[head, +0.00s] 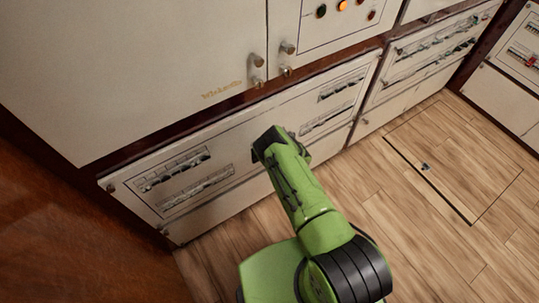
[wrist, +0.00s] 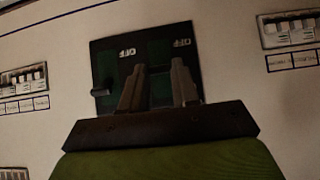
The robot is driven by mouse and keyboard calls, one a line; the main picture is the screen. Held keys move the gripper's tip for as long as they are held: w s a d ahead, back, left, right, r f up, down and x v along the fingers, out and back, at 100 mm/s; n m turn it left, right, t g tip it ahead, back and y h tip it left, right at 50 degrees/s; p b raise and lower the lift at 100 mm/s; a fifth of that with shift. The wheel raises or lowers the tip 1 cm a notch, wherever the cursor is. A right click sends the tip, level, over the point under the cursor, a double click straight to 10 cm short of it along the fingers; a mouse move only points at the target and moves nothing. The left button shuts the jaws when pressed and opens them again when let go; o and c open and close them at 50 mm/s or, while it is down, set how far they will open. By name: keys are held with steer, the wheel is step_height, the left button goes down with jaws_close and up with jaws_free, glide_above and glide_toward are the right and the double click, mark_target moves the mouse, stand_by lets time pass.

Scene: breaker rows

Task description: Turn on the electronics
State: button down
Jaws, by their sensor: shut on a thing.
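A black switch plate (wrist: 110,50) with two dark green fields is set in the pale panel. Each field carries an upside-down OFF label (wrist: 130,50). A left switch handle (wrist: 103,76) sticks out at the plate's left side, outside my fingers. My gripper (wrist: 158,78) is at the plate's right half, its two fingers either side of the right green field. It is shut on the right switch handle, which is mostly hidden between the fingers. In the head view my green arm reaches the middle of the lower panel (head: 240,132) and covers most of the plate.
Breaker rows (head: 172,170) lie left of my arm, and more (head: 335,88) lie right of it. An upper cabinet (head: 130,60) with knobs (head: 257,62) overhangs the panel. Indicator lamps (head: 342,5) show at the top. The wooden floor (head: 400,230) at right is clear, with a hatch (head: 455,160).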

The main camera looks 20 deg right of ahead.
steer(key=shift+w+a+r+g+h+b, duration=0.1)
steer(key=shift+w+r+g+h+b, duration=0.15)
steer(key=shift+g+b, duration=0.35)
steer(key=shift+w+a+r+g+h+b, duration=0.1)
steer(key=shift+w+r+g+h+b, duration=0.2)
steer(key=shift+g, duration=0.5)
steer(key=shift+w+r+g+h+b, duration=0.15)
steer(key=shift+r+g+b, duration=0.3)
steer(key=shift+g, duration=0.25)
steer(key=c, duration=0.8)
jaws_free()
steer(key=shift+c, duration=0.2)
steer(key=p+v, duration=0.3)
steer(key=v, duration=1.2)
steer(key=shift+r+p, duration=0.4)
steer(key=shift+r, duration=0.1)
steer(key=shift+w, duration=0.1)
